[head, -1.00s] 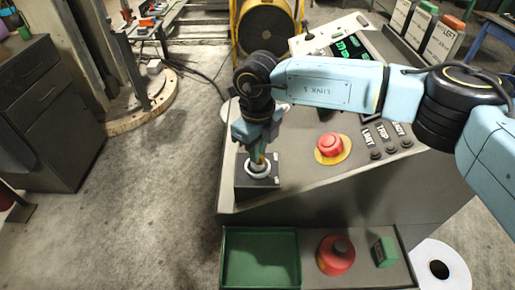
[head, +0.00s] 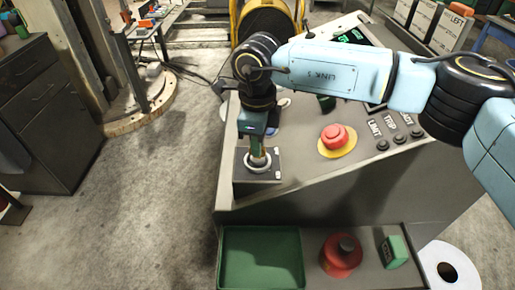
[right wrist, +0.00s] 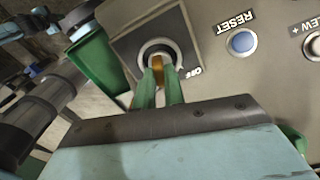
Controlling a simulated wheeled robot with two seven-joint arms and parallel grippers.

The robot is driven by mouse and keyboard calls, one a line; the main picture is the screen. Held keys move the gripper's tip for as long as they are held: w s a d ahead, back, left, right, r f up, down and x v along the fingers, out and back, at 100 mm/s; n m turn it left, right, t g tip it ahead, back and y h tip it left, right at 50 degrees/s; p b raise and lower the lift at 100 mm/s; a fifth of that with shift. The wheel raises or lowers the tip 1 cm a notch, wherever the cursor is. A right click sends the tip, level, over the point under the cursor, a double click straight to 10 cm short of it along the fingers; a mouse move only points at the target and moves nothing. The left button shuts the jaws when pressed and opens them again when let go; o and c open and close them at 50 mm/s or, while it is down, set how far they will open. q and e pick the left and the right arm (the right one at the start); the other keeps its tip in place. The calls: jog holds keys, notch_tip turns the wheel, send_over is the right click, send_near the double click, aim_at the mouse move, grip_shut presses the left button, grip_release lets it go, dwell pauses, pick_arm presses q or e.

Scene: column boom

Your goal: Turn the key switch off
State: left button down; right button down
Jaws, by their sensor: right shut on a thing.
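The key switch (head: 258,168) is a round silver collar on a dark square plate at the near left corner of the grey console. It also shows in the right wrist view (right wrist: 150,47), with an OFF label at the right of its collar. My right gripper (head: 258,153) points down at it from above. In the right wrist view its two green fingers (right wrist: 160,82) are shut on the brass-coloured key (right wrist: 157,68) in the collar. The fingers hide much of the key, so its exact angle is hard to tell. My left gripper is not in view.
A red mushroom button (head: 334,136) on a yellow ring sits right of the switch. A blue RESET button (right wrist: 242,42) shows in the right wrist view. Below the console are a green tray (head: 262,258), a red round object (head: 340,258) and a green block (head: 394,252).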

jog(key=shift+f+n+b, duration=0.1)
jog(key=shift+n+b, duration=0.45)
jog(key=shift+n, duration=0.45)
jog(key=n+b, duration=0.2)
jog(key=n, duration=0.2)
jog(key=shift+n+b, duration=0.45)
jog(key=shift+n, duration=0.55)
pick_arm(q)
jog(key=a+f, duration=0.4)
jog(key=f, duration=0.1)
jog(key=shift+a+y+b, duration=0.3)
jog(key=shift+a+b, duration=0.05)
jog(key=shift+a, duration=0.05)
pick_arm(e)
jog(key=shift+n, duration=1.3)
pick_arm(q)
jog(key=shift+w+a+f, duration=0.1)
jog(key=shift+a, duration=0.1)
pick_arm(e)
jog(key=shift+r, duration=0.2)
jog(key=c, duration=1.5)
grip_release()
jog(key=shift+f, duration=0.1)
